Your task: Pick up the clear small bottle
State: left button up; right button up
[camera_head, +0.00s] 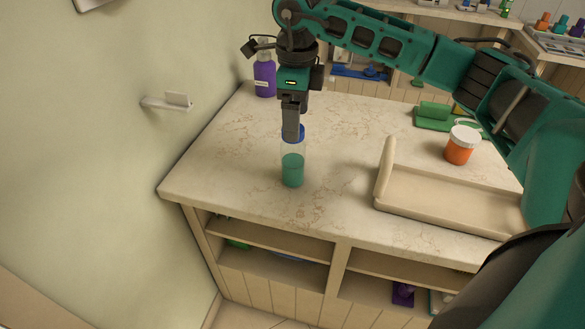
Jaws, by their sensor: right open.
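The clear small bottle (292,168) stands upright on the marbled countertop, with green liquid in its lower part and a blue cap. My right gripper (291,133) points straight down from above, with its fingertips at the cap. The fingers overlap the cap in this view, so I cannot tell whether they touch it. The gripper is open. My left gripper is not in view.
A purple bottle (265,76) stands behind, near the wall. A beige tray (440,196) lies to the right, with an orange jar with a white lid (460,145) behind it. A green item (434,115) lies farther back. The counter left of the bottle (220,165) is clear.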

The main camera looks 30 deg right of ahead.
aim_at(293, 157)
notch_tip(293, 157, down, 5)
jog(key=shift+w+a+f, duration=0.1)
jog(key=shift+w+f, duration=0.05)
grip_shut()
dwell(0.9)
